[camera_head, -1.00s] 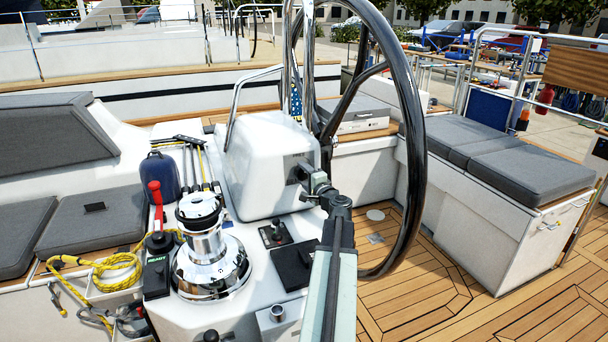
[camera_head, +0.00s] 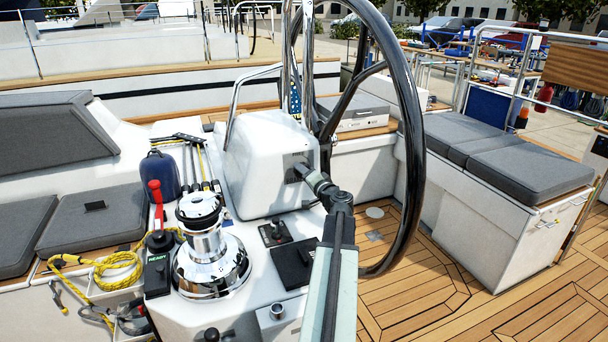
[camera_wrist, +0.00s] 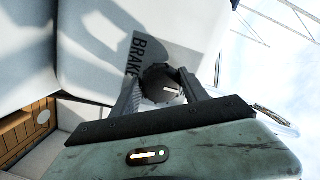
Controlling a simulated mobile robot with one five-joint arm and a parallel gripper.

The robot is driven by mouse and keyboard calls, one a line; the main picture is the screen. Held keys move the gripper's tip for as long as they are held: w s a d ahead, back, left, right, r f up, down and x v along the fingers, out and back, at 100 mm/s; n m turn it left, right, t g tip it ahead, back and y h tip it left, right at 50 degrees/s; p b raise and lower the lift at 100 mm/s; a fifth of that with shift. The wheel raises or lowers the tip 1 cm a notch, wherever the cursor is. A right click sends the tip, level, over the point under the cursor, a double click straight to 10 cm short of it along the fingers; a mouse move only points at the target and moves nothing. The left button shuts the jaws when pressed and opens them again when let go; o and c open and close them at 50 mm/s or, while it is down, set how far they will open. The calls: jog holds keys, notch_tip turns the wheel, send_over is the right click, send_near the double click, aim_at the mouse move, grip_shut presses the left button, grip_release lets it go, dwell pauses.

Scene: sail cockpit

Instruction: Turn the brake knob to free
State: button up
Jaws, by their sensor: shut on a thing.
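The brake knob (camera_wrist: 160,84) is a round black knob with a ribbed rim and a white pointer line, in the wrist view. It sits on the side of the white pedestal (camera_head: 262,160), beside a grey label reading BRAKE (camera_wrist: 137,58). My gripper (camera_wrist: 163,82) is shut on the knob, one finger on each side. The white line lies roughly level in the wrist view, tilted slightly down to the right. In the head view my gripper (camera_head: 300,172) meets the pedestal's right face and hides the knob. No FREE marking is readable.
The black steering wheel (camera_head: 413,130) rises just right of my arm. A small lever (camera_head: 276,232) sits below the pedestal. Yellow rope (camera_head: 105,270) lies far left.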

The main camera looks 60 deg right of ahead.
jog(key=o, duration=1.3)
jog(key=shift+o, duration=0.2)
jog(key=shift+s, duration=0.1)
jog(key=v, duration=0.7)
jog(key=shift+s+a, duration=0.2)
jog(key=shift+s, duration=0.15)
